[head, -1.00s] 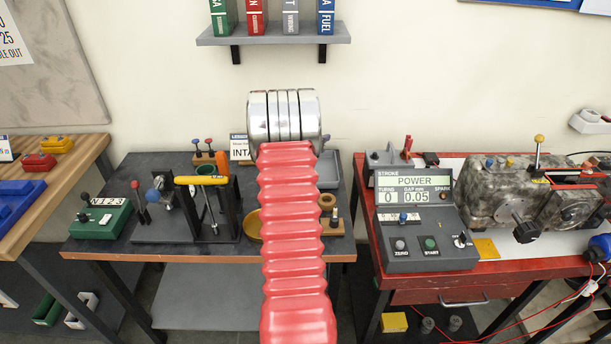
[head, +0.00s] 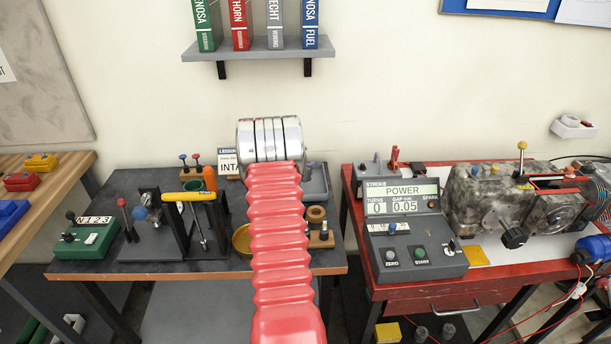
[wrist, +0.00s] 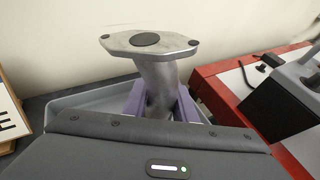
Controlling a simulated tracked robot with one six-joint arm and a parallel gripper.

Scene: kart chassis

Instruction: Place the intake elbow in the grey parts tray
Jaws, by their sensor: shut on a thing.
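The intake elbow, a grey metal pipe with a flat flange (wrist: 118,44) bearing a dark round cap, stands upright in the wrist view. My gripper (wrist: 160,102) has its purple fingers on both sides of the pipe and is shut on it. The grey parts tray (wrist: 72,102) shows around and behind the fingers; the elbow's lower end is hidden by my gripper body, so I cannot tell whether it touches the tray floor. In the head view the tray (head: 318,184) shows at the dark bench's back right, and my red-sleeved arm hides the gripper and elbow.
A label sign (head: 229,161) stands left of the tray. A wooden holder (head: 318,232) and yellow bowl (head: 242,240) sit in front. The red bench (head: 352,215) with the power console (head: 412,240) is close on the right. The wall is behind.

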